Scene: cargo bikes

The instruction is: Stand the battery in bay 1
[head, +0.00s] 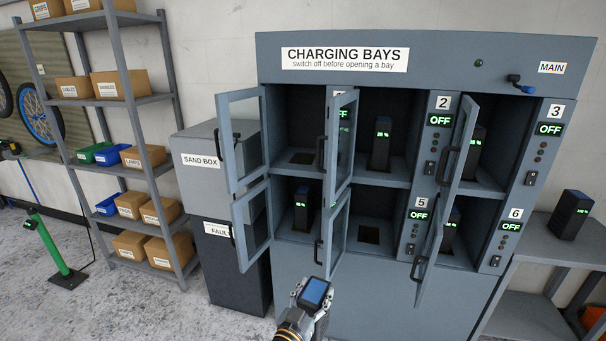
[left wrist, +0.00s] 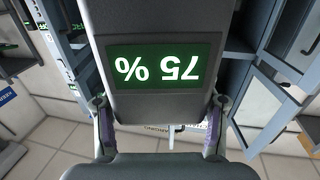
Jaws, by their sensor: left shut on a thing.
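My left gripper (head: 309,298) is shut on a dark battery with a blue top (head: 316,291), held low in front of the cabinet. In the left wrist view the battery (left wrist: 160,25) fills the upper middle, its green display reading 75 % upside down between the fingers. Bay 1 (head: 301,158), top left of the charging cabinet (head: 300,300), shows an empty floor with a dark slot. Its glazed door (head: 243,140) stands open to the left. The bay 1 number is hidden behind the neighbouring open door (head: 341,140). My right gripper is out of view.
Other bay doors stand open, jutting forward. Batteries stand in bay 2 (head: 380,145), the lower left bay (head: 303,210) and the right column. Bay 5 (head: 369,235) is empty. Visible displays read OFF. A sand box (head: 205,178) stands left; another battery (head: 570,215) sits on the right shelf.

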